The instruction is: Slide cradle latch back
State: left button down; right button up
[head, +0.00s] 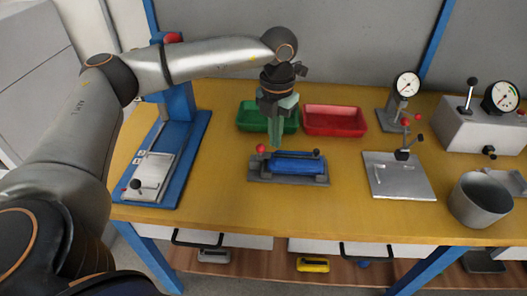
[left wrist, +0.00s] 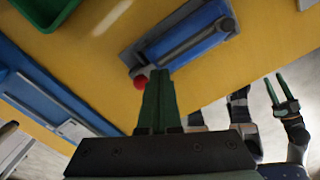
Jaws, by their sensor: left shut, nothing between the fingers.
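The cradle (head: 257,174) is a grey base holding a blue block (head: 297,163) on the table's middle. It carries a red ball knob (head: 260,149) at its left end and a black knob (head: 316,153) at its right end; I cannot tell which belongs to the latch. My left gripper (head: 275,145) points down, shut and empty, at the cradle's back left. In the left wrist view its green fingertips (left wrist: 158,72) appear close beside the red knob (left wrist: 140,82); contact is unclear. My right gripper (left wrist: 276,78) shows at that view's right, green fingers apart, empty, away from the cradle.
A green bin (head: 250,117) and a red bin (head: 335,121) stand behind the cradle. A blue press (head: 185,145) is left. A metal plate (head: 398,178), dial gauge (head: 406,86) and grey cup (head: 480,201) are right. The table front is clear.

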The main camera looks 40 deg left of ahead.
aim_at(275, 156)
pick_arm(q)
jog(key=shift+f+b, duration=0.9)
jog(key=shift+f, duration=0.75)
jog(key=shift+s+a, duration=0.4)
jog(key=shift+a, duration=0.3)
jog(key=shift+s+a, duration=0.15)
jog(key=shift+a, duration=0.05)
jog(key=shift+d, duration=0.1)
jog(key=shift+w+d+p, duration=0.3)
jog(key=shift+w+d, duration=0.1)
jog(key=shift+d, duration=0.15)
notch_tip(275, 156, up, 7)
jog(key=p, duration=0.5)
